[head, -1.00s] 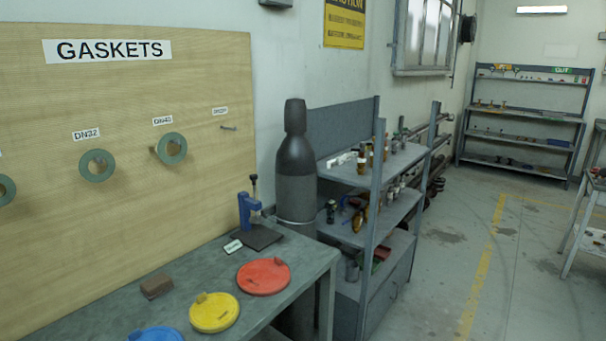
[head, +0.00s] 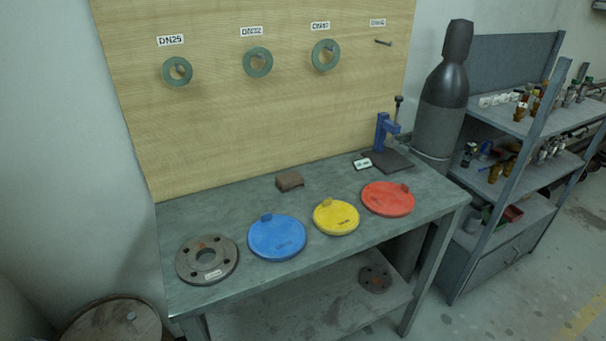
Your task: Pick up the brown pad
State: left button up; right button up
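The brown pad (head: 289,180) is a small block lying on the grey workbench (head: 340,259), near its back edge below the gasket board. It sits behind the blue disc (head: 277,237) and the yellow disc (head: 336,217), apart from both. Nothing covers it. Neither of my grippers shows in the head view.
A red disc (head: 388,198), a metal flange (head: 207,260) and a blue press (head: 385,134) also stand on the bench. Another flange (head: 375,279) lies on the lower shelf. A barrel (head: 112,325) is at lower left, a gas cylinder (head: 441,100) and shelf unit (head: 521,221) at right.

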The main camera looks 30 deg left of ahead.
aim_at(290, 181)
jog(key=u, duration=1.05)
jog(key=l+u, duration=0.4)
jog(key=l, duration=0.45)
